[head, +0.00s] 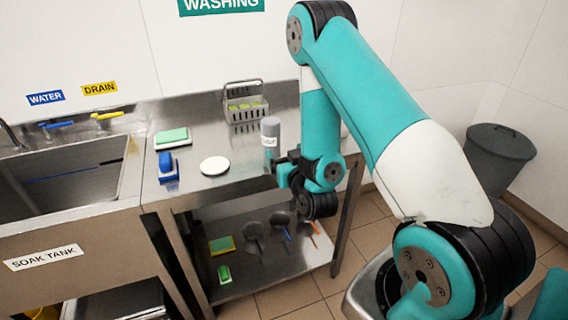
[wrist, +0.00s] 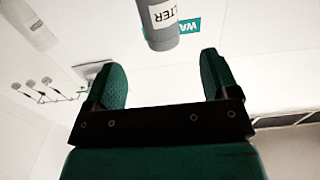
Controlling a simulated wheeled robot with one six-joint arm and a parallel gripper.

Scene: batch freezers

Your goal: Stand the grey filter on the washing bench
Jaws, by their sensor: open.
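The grey filter (head: 270,135), a grey cylinder with a white label, is upright at the front of the steel washing bench (head: 225,140). Its foot is partly hidden by my gripper (head: 280,172), so I cannot see clearly how it meets the bench. In the wrist view the picture is upside down; the filter (wrist: 160,35) shows just beyond the fingertips, roughly in line with the gap, and its base is out of frame. My gripper (wrist: 161,72) is open, with nothing between its fingers.
The sink (head: 70,180) is at left. A pale bottle (wrist: 28,25) shows in the wrist view. A grey bin (head: 497,155) stands at right.

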